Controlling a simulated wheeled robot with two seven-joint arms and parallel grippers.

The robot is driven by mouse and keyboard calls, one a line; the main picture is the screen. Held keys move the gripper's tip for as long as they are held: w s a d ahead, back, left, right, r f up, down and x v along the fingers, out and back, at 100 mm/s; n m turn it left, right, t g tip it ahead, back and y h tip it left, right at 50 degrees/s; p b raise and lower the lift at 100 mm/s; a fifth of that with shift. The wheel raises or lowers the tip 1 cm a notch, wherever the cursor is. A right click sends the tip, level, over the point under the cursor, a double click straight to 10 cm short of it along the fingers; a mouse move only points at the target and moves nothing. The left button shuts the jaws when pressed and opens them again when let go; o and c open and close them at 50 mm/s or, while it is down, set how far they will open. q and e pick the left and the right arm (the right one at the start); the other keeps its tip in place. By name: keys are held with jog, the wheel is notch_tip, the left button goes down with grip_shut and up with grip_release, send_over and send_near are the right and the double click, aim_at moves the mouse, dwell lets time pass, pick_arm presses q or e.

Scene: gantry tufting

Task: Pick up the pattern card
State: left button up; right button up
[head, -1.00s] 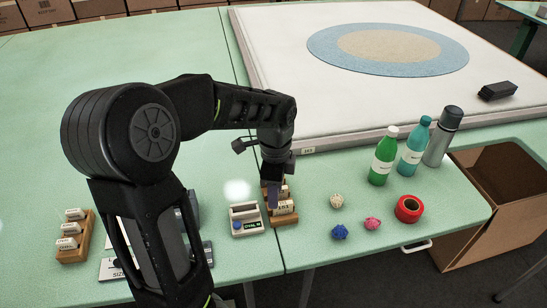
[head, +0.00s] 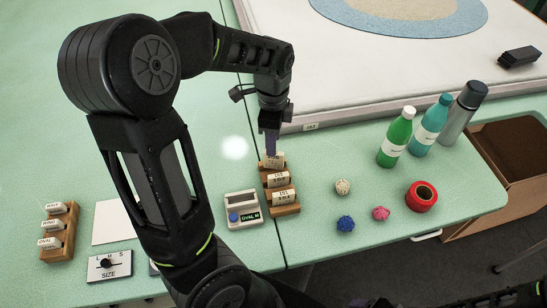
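My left gripper (head: 271,143) points down with its fingertips at the farthest card (head: 273,161) in the right wooden rack (head: 285,210). The fingers show edge-on, so I cannot tell whether they are apart or closed on it. Two more white cards with small print, a middle one (head: 279,179) and a near one (head: 284,197), stand in the same rack. The left wooden rack (head: 55,252) holds several white labelled cards, one reading OVAL (head: 50,243). Which card is the pattern card is not clear from the print. Dark parts at the bottom edge may belong to my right gripper.
A small device with an OVAL M display (head: 243,211) sits just left of the right rack. A SIZE switch box (head: 110,266) and white sheet (head: 113,222) lie left. Bottles (head: 396,139), red tape (head: 421,197) and yarn balls (head: 345,224) stand right.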

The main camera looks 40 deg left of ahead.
aim_at(274, 167)
pick_arm(q)
jog(key=shift+f, duration=0.7)
jog(key=shift+d+f+p, duration=0.15)
jog(key=shift+f+p, duration=0.35)
jog(key=shift+f, duration=2.1)
grip_shut()
